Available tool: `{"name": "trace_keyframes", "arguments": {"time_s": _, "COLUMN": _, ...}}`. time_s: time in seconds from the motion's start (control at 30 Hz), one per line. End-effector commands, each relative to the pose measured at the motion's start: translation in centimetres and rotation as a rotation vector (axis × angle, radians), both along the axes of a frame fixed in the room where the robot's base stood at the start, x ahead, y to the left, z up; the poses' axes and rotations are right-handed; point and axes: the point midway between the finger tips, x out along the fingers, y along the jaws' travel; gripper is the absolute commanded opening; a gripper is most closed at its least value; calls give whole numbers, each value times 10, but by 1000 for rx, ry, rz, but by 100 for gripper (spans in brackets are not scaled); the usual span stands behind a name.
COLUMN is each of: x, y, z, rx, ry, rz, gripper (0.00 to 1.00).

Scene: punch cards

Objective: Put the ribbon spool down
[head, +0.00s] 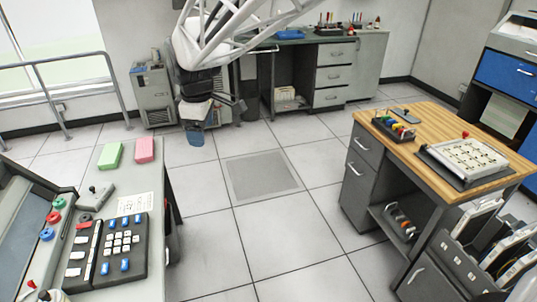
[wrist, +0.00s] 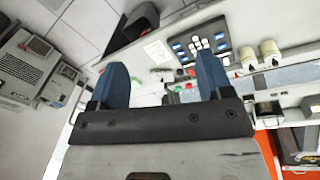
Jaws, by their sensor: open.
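My gripper (wrist: 164,78) is open, with its two blue fingers apart and nothing visible held between them. In the head view it hangs (head: 212,122) over the floor, left of centre at the back, clear of both desks. I cannot pick out a ribbon spool for certain. Several round, spool-like pieces (head: 400,222) lie on the shelf under the wooden desk.
The left console bears a keypad (head: 118,242), a green block (head: 110,156) and a pink block (head: 145,149). The wooden desk (head: 428,120) at right bears a rack of coloured pieces (head: 393,127) and a white-topped device (head: 464,158). The floor between (head: 270,235) is clear.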

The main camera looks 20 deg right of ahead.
Motion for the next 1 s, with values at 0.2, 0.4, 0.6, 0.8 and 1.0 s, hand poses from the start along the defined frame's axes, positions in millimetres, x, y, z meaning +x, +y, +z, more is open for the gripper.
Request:
{"name": "trace_keyframes", "arguments": {"time_s": 0.2, "x": -50, "y": -41, "z": 7, "rx": 29, "ry": -13, "rz": -219, "gripper": 73}}
{"name": "trace_keyframes", "arguments": {"time_s": 0.4, "x": -97, "y": -72, "z": 8, "rx": 57, "ry": -22, "rz": -419, "gripper": 73}}
{"name": "trace_keyframes", "arguments": {"time_s": 0.6, "x": -144, "y": -99, "z": 3, "rx": 88, "ry": -33, "rz": -620, "gripper": 73}}
{"name": "trace_keyframes", "arguments": {"time_s": 0.8, "x": -191, "y": -122, "z": -5, "rx": 121, "ry": -45, "rz": -819, "gripper": 73}}
{"name": "trace_keyframes", "arguments": {"time_s": 1.0, "x": -236, "y": -139, "z": -18, "rx": 155, "ry": -57, "rz": -1012, "gripper": 73}}
